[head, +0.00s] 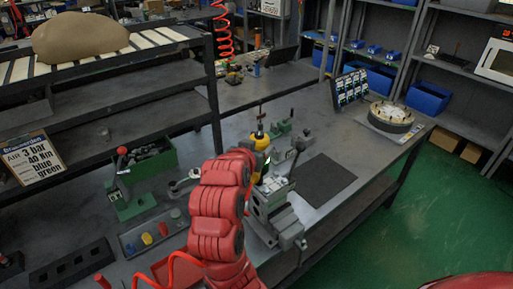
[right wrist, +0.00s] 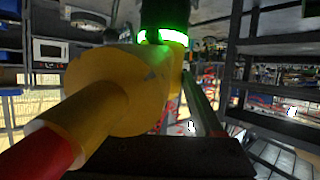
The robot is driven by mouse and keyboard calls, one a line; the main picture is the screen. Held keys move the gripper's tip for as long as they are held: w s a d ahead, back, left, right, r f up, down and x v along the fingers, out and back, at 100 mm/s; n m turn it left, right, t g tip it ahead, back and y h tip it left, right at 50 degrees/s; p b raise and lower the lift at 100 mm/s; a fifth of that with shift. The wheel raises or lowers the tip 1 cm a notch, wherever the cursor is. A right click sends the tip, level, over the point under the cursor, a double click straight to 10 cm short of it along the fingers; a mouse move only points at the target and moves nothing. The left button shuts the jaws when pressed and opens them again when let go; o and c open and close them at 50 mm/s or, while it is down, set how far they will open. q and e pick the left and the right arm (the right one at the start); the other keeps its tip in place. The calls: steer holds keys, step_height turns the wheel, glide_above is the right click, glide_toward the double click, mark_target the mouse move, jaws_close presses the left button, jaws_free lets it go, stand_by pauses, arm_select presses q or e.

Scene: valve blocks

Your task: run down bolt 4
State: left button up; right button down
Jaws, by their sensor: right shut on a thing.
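My right gripper (head: 258,152) is at the end of the red arm and is shut on a yellow power driver (head: 262,142). In the right wrist view the driver (right wrist: 120,90) fills the left and middle, with a red end at lower left and a lit green ring near its dark end. The driver is over or beside a grey vise (head: 268,205) on the bench. A pale block (head: 272,184) seems to sit in the vise, partly hidden by my arm. I cannot make out bolt 4, or whether the driver touches a bolt. My left gripper is not in view.
A green bin (head: 150,163) and a green lever press (head: 125,190) stand left of my arm. A dark mat (head: 322,180) lies right of the vise. A round fixture (head: 391,117) and a sloped card rack (head: 350,88) stand farther right.

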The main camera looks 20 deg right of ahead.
steer(key=shift+s+f+b, duration=0.1)
steer(key=shift+f+b, duration=0.3)
steer(key=shift+b, duration=0.5)
stand_by(2.1)
steer(key=shift+r, duration=0.1)
stand_by(1.0)
steer(key=shift+r, duration=0.45)
steer(key=shift+r+p, duration=1.25)
steer(key=shift+r, duration=1.9)
steer(key=shift+f, duration=0.2)
